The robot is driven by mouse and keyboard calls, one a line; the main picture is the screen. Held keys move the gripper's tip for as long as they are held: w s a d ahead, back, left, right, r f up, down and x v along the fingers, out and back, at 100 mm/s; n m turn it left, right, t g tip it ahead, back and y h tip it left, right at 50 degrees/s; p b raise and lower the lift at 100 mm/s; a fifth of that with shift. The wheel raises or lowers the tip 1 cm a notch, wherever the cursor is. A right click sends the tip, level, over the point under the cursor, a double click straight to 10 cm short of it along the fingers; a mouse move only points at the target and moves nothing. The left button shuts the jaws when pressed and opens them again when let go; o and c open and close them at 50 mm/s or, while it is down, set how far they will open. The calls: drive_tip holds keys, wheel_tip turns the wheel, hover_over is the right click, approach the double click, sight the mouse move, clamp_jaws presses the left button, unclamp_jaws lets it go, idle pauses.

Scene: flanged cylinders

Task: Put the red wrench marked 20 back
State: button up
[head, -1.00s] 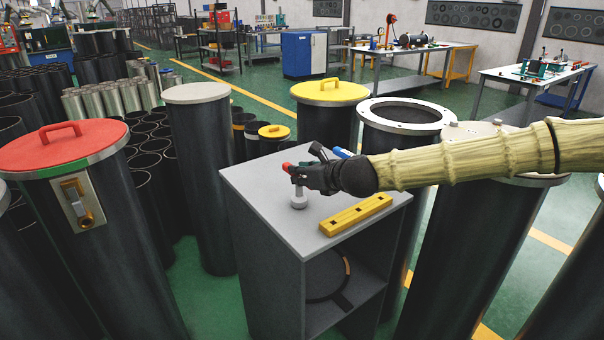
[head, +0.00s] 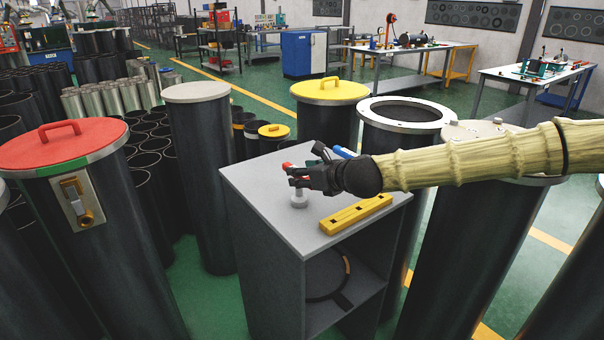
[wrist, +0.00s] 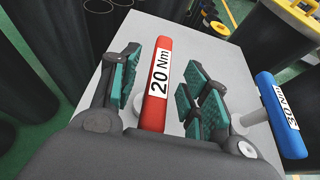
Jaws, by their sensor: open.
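The red wrench (wrist: 158,85), labelled 20 Nm, lies between the two teal-padded fingers of my gripper (wrist: 162,62) in the wrist view. The gripper is open, with a gap on each side of the red handle. In the head view my gripper (head: 296,177) is over the left part of the grey cabinet top (head: 255,178), and only a little red of the wrench (head: 287,165) shows behind it. A light grey round post (head: 299,200) stands below the fingers. A blue wrench (wrist: 281,114) is to the right, apart from the gripper; its number is hard to read.
A yellow slotted bar (head: 356,213) lies on the cabinet top near its front right edge. Tall dark cylinders surround the cabinet, one with a red lid (head: 62,143), one with a yellow lid (head: 330,91) and one with an open white flange (head: 406,111).

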drive_tip(key=v, duration=1.1)
